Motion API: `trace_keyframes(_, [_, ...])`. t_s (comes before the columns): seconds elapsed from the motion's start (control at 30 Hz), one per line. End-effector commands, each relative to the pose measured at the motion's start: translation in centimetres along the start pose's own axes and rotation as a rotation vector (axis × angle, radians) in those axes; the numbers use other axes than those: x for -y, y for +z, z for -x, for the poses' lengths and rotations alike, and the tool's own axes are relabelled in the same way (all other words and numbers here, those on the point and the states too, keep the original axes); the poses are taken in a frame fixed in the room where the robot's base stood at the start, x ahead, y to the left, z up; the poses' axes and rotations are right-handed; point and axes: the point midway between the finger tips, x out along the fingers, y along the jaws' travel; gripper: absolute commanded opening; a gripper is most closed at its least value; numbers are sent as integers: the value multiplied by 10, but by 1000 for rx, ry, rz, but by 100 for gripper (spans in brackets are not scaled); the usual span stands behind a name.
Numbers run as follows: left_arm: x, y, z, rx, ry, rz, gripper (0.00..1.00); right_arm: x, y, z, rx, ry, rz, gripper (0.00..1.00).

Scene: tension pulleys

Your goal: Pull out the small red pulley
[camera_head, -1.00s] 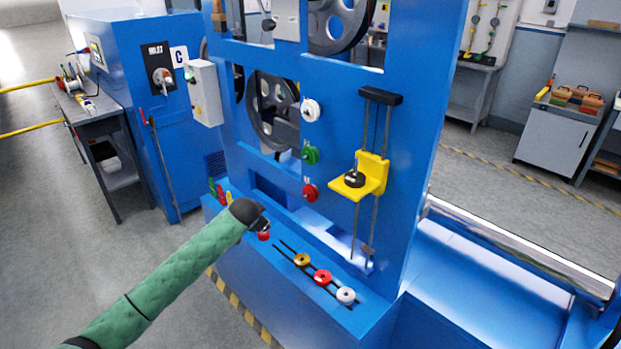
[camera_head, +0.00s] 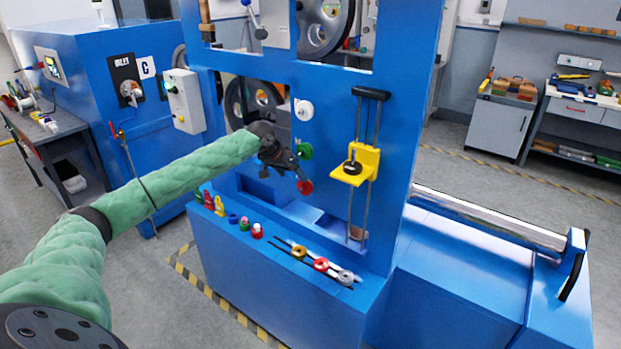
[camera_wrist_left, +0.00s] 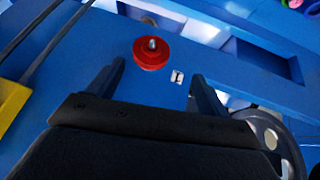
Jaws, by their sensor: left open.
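The small red pulley (camera_head: 305,187) sits on a peg on the blue upright panel, below a green pulley (camera_head: 304,151) and a white pulley (camera_head: 303,110). My right gripper is out of view.
A yellow bracket (camera_head: 357,165) on vertical rods stands right of the red pulley. The lower ledge carries several small pulleys, including a yellow one (camera_head: 299,252), a red one (camera_head: 321,265) and a white one (camera_head: 346,277) along dark rails. A grey roller (camera_head: 490,217) lies at the right.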

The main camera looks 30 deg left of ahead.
Motion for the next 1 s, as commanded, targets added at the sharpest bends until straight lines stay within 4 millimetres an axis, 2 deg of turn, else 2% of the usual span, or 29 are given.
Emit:
trace_keyframes(0.17, [-10,2,0,15,53,85,78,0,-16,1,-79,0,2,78])
trace_keyframes(0.33, [-11,2,-5,15,52,105,78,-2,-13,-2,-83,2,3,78])
trace_keyframes(0.53, [-13,2,-27,16,52,104,78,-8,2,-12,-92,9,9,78])
trace_keyframes(0.8, [-14,2,-62,16,51,104,78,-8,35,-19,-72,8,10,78])
trace_keyframes(1.0, [-14,3,-76,15,50,102,78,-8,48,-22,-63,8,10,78])
